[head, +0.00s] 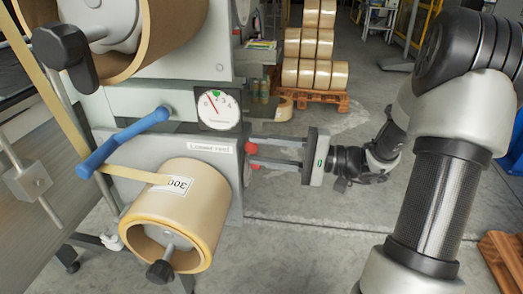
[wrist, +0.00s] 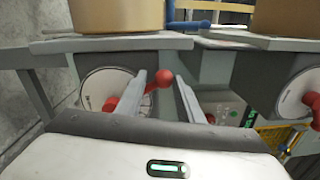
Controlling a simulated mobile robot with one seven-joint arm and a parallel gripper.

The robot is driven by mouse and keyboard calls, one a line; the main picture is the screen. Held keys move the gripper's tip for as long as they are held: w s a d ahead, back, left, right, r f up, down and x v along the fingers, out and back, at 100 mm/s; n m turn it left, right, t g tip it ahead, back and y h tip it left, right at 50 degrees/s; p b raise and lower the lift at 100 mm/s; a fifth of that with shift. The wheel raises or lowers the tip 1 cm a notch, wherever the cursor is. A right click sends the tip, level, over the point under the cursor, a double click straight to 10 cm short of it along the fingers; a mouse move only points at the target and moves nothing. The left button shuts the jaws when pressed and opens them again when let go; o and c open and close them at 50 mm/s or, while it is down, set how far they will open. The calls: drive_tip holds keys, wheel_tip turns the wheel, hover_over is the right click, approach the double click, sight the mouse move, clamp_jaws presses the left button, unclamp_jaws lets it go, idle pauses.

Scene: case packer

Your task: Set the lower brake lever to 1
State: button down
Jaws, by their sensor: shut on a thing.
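In the head view my gripper (head: 250,156) reaches leftward to the side of the machine, beside the panel labelled "Lower reel" (head: 209,148). In the wrist view its two grey fingers stand on either side of a red ball knob (wrist: 163,78), which I take for the lower brake lever's end. The gripper is shut on it. A round white dial plate (wrist: 105,90) sits behind the left finger; its markings are too small to read. The lever's shaft is mostly hidden. In the head view a round gauge (head: 219,110) has its red needle pointing up and left, with a green mark near the top.
A second white dial (wrist: 300,98) with a red knob (wrist: 312,101) is at the wrist view's right. The lower tape roll (head: 175,205) and a blue handle (head: 122,141) are left of my gripper. Clear floor (head: 300,235) lies below; a pallet of rolls (head: 315,98) stands behind.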

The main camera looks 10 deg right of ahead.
drive_tip(key=shift+w+d, duration=0.15)
drive_tip(key=shift+d, duration=0.05)
drive_tip(key=c, duration=1.2)
unclamp_jaws()
drive_tip(key=p+v, duration=0.2)
drive_tip(key=v, duration=1.5)
drive_tip(key=shift+d+p, duration=0.15)
drive_tip(key=shift+p, duration=0.25)
